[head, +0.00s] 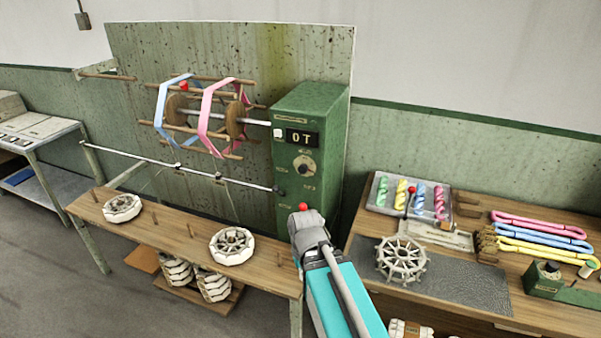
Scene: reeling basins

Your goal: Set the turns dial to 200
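The green control box (311,120) stands behind the bench, with a dark display (301,138) reading "0 T".
Left of the box is a reel with blue (172,112) and pink (213,115) hexagonal frames. A bench (165,235) below holds two white spoked wheels. At right, a table (450,307) carries a tray of coloured skeins, a grey wheel (401,260) and coloured loops.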

